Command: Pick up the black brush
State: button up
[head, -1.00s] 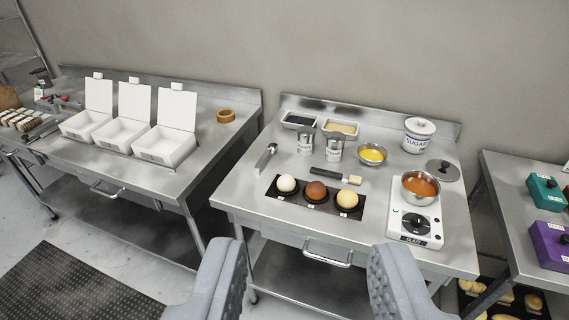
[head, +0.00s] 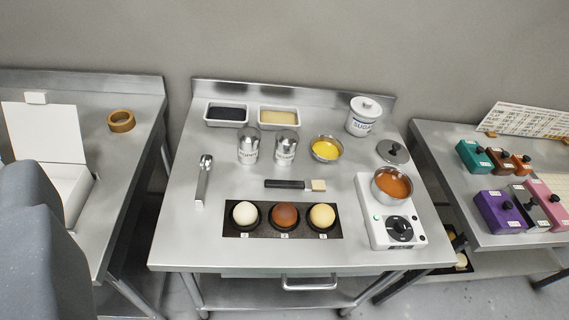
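The black brush (head: 284,184) lies flat on the middle steel table, with its dark handle to the left and its pale bristle end to the right. It lies behind the black holder with three round balls and in front of the two metal cans. Part of my grey gripper (head: 40,240) shows large at the lower left edge, in front of the left table. The rest of it is cut off by the frame, so its opening is hidden. It is well left of the brush and apart from it.
A metal tool (head: 203,182) lies left. The table's front left is bare.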

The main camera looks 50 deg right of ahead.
aim_at(308, 185)
jog(key=z, duration=0.45)
jog(key=i, duration=0.85)
jog(key=z, duration=0.7)
